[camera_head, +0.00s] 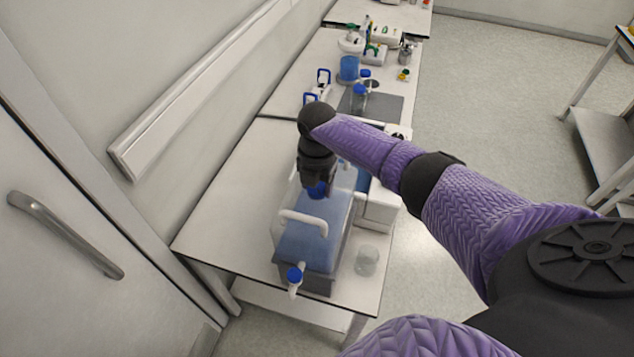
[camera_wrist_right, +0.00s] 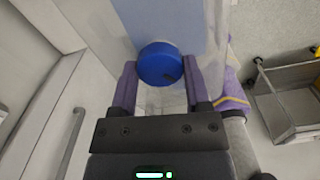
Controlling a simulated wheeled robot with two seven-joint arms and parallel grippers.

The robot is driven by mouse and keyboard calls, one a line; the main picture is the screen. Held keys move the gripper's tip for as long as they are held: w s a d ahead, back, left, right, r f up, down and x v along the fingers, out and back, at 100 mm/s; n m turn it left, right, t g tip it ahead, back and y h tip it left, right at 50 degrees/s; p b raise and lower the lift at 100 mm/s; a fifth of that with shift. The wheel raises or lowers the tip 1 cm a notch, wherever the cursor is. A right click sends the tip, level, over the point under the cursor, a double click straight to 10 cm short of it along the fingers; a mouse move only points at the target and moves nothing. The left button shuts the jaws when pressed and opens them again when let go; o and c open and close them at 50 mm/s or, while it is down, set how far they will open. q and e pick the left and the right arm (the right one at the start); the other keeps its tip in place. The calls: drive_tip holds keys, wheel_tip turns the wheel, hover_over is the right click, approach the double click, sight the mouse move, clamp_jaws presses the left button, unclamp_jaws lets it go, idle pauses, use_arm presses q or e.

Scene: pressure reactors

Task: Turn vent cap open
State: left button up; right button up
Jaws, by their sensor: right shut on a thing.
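The blue vent cap (camera_wrist_right: 160,64) sits between the two fingers of my right gripper (camera_wrist_right: 160,80) in the right wrist view. The fingers are shut on it, one on each side. In the head view my right gripper (camera_head: 318,188) points down over the top of a blue container (camera_head: 312,245) with a white handle. Only a little blue shows there, and the wrist hides most of the cap. The container has a white spigot with a blue knob (camera_head: 295,275) low at its front. My left gripper does not show.
The container stands on a white bench (camera_head: 225,225). A clear beaker (camera_head: 366,260) is to its right, near the bench edge. More bottles and lab equipment stand on the farther bench (camera_head: 295,70). The wall with a rail (camera_head: 200,90) runs close on the left.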

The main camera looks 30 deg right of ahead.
idle(0.3)
drive_tip(key=o, duration=1.3)
wheel_tip(320, 180, up, 10)
drive_tip(key=shift+p, duration=0.35)
